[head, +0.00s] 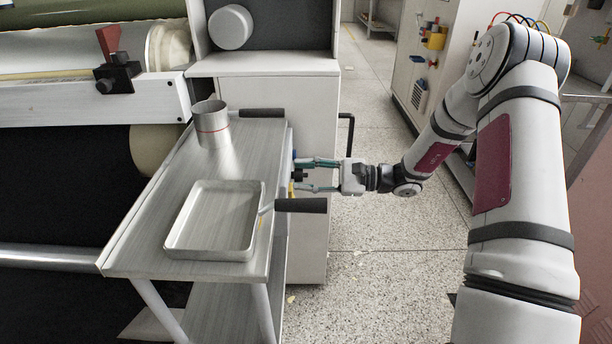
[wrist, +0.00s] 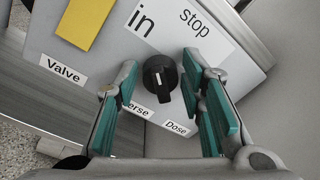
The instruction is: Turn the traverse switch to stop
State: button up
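The traverse switch (wrist: 160,76) is a round black knob with a raised grip on a grey panel, in the middle of the wrist view. A white label above it (wrist: 174,28) reads "in" and "stop". The label below (wrist: 139,109) shows only "erse"; my left finger hides its start. I cannot tell exactly where the knob points. My gripper (wrist: 159,62) is open, with one teal-padded finger on each side of the knob; contact cannot be told. In the head view my gripper (head: 303,175) reaches left to the cabinet side, where the knob is too small to make out.
Labels "Valve" (wrist: 63,70) and "Dose" (wrist: 176,128) and a yellow plate (wrist: 85,22) are near the knob. A metal cart (head: 140,240) with a square tray (head: 173,246) and a metal cup (head: 212,129) stands close by. Its black handle (head: 301,205) is just below my gripper. Floor at right is open.

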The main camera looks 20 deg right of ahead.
grip_shut()
jog(key=shift+m+p, duration=0.3)
jog(key=shift+p, duration=0.15)
jog(key=m+p, duration=0.3)
jog(key=p, duration=0.1)
jog(key=shift+r, duration=0.15)
jog(key=m+p, duration=0.3)
jog(key=shift+m, duration=0.3)
jog(key=shift+d+m+g+p, duration=0.1)
jog(key=shift+m+g+p, duration=0.35)
jog(key=shift+m, duration=0.65)
jog(key=shift+f, duration=0.2)
jog(key=o, duration=0.5)
grip_release()
